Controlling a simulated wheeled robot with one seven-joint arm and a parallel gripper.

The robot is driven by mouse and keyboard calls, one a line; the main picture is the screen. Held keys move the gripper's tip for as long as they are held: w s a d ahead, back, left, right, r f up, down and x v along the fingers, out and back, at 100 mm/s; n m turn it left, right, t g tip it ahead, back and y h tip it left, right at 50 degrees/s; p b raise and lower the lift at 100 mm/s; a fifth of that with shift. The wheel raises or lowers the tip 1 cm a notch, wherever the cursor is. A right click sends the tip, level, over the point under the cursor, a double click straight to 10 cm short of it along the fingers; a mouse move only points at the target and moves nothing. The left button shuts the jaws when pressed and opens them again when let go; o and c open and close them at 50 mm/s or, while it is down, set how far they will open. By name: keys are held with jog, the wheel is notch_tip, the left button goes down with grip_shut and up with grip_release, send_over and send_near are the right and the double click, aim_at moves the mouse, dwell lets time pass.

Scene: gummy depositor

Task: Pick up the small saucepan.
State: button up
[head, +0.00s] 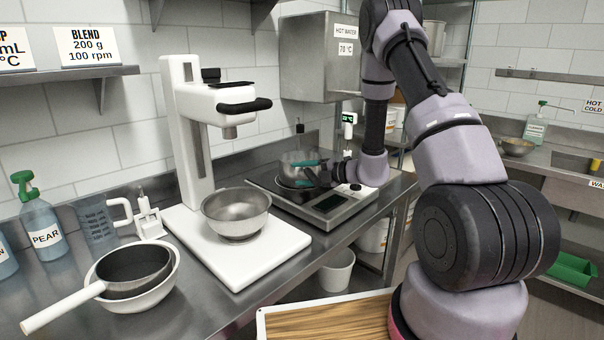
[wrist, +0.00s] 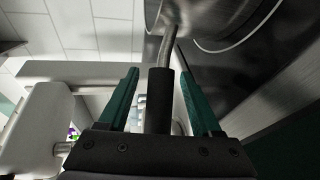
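The small metal saucepan (head: 292,160) sits on the dark plate of the hot plate, partly hidden by my gripper in the head view. In the wrist view, the saucepan's body (wrist: 190,14) is at the top, and its black handle (wrist: 159,108) runs down between my fingers. My gripper (wrist: 159,74) is open, with one teal finger on each side of the handle and a visible gap to both. In the head view, my gripper (head: 306,168) is at the near right side of the saucepan.
The hot plate (head: 322,211) stands near the counter's right end. A white mixer stand (head: 187,135) and metal bowl (head: 237,226) are to its left. A dark pan with a cream handle (head: 62,308) lies in a white bowl (head: 165,296) at front left. A thermometer (head: 348,119) stands behind.

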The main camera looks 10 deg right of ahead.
grip_shut()
jog(key=shift+r, duration=0.1)
dwell(1.2)
